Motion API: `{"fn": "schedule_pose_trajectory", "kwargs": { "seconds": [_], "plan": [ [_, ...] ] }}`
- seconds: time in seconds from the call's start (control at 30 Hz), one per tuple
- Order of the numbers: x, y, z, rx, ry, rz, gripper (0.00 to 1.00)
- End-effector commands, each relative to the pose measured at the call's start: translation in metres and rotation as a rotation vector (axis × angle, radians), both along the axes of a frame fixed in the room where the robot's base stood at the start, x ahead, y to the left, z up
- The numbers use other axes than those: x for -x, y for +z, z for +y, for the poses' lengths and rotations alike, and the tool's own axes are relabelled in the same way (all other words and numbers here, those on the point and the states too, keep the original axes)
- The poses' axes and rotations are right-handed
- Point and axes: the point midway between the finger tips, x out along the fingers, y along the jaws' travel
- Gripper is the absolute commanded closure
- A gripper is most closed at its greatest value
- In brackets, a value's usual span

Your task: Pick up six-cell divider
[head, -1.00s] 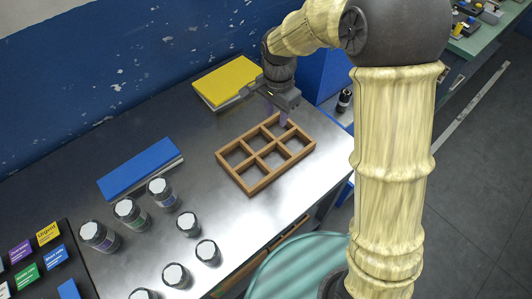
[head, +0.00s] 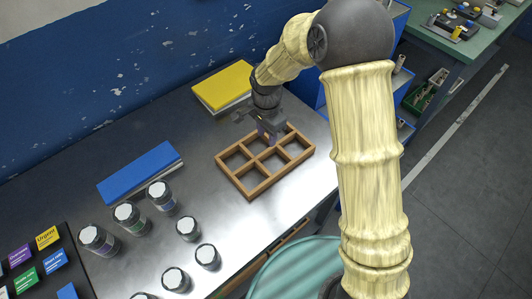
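The six-cell divider (head: 266,186) is a brown wooden frame with two rows of open cells. It lies flat on the metal table in the head view, right of the middle. The gripper body and fingers hide part of the far rail. The finger gap is too small and overlapped to tell open from shut.
A yellow binder or box (head: 224,84) lies behind to the left, near the blue wall. A blue one (head: 138,170) lies further left. Several white-capped jars (head: 187,228) stand at the front left. The table's front edge is close on the divider's right.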

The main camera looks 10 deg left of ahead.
Motion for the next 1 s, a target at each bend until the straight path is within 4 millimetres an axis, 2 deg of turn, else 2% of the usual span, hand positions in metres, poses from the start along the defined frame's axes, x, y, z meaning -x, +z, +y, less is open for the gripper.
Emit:
{"fn": "schedule_pose_trajectory", "kwargs": {
  "seconds": [0.1,0.23,0.73,1.0],
  "plan": [
    [0.0,-0.022,-0.001,0.001,0.001,0.003,0.64],
    [0.0,-0.04,0.0,0.002,0.0,0.003,0.64],
    [-0.001,-0.051,0.0,0.001,0.0,0.001,0.64],
    [-0.004,-0.085,0.003,0.002,0.0,0.003,0.64]
  ]
}}
